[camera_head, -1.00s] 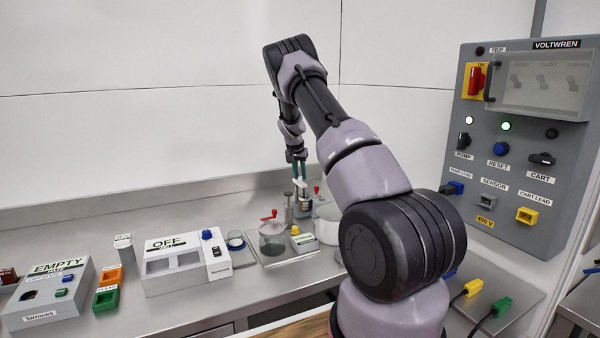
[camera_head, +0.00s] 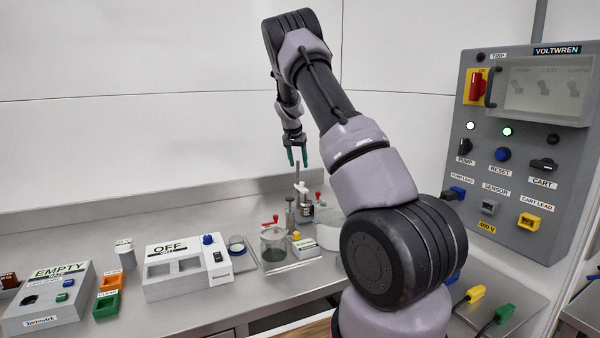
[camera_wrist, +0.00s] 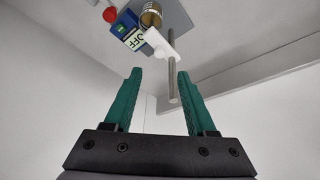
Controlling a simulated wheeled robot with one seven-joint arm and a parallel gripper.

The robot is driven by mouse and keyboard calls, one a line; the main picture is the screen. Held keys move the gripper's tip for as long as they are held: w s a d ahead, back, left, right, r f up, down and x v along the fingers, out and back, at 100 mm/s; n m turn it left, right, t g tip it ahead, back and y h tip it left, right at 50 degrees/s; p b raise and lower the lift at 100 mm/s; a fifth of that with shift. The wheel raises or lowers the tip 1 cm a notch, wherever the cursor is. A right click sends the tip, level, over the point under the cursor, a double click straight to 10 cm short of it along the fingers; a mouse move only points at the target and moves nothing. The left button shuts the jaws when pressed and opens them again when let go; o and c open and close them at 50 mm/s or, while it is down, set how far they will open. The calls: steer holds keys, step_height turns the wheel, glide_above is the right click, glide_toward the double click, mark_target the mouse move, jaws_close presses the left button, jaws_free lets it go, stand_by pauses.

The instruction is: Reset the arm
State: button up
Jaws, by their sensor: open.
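My gripper (camera_head: 297,157) is open, with its two green fingers apart and pointing down. It hangs above the small stand with a rod (camera_head: 299,186) at the back of the bench, and nothing is between its fingers. In the wrist view my gripper (camera_wrist: 150,90) shows empty. The metal rod with a white clamp (camera_wrist: 172,70) stands beyond the fingertips, apart from them. My arm is bent, rising from the lower right and reaching over the bench.
The grey VOLTWREN panel (camera_head: 485,140) stands at the right. On the bench are a white box marked OFF (camera_head: 160,285), an EMPTY box (camera_head: 42,312), orange and green blocks, and a glass vessel (camera_head: 273,248) with a red handle. The air above the bench at left is clear.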

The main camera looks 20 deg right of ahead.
steer(key=shift+v, duration=0.95)
steer(key=s+a+r+t+y, duration=0.1)
steer(key=s+a+r, duration=0.2)
steer(key=s+r, duration=0.35)
steer(key=s+a+r+n+y, duration=0.1)
steer(key=s+a+r+y, duration=0.1)
steer(key=s+a+r, duration=0.35)
steer(key=s+a+r+t+y, duration=0.1)
steer(key=s+r, duration=0.6)
steer(key=s, duration=0.3)
steer(key=s+a+n+t, duration=0.1)
steer(key=s+a, duration=0.3)
steer(key=s, duration=0.8)
steer(key=s+a+n+y, duration=0.1)
steer(key=s+a, duration=0.4)
steer(key=s, duration=0.7)
steer(key=shift+r+n+t, duration=0.4)
steer(key=shift+r+n, duration=0.05)
steer(key=shift+n, duration=0.25)
steer(key=shift+s+d, duration=0.1)
steer(key=shift+c, duration=0.3)
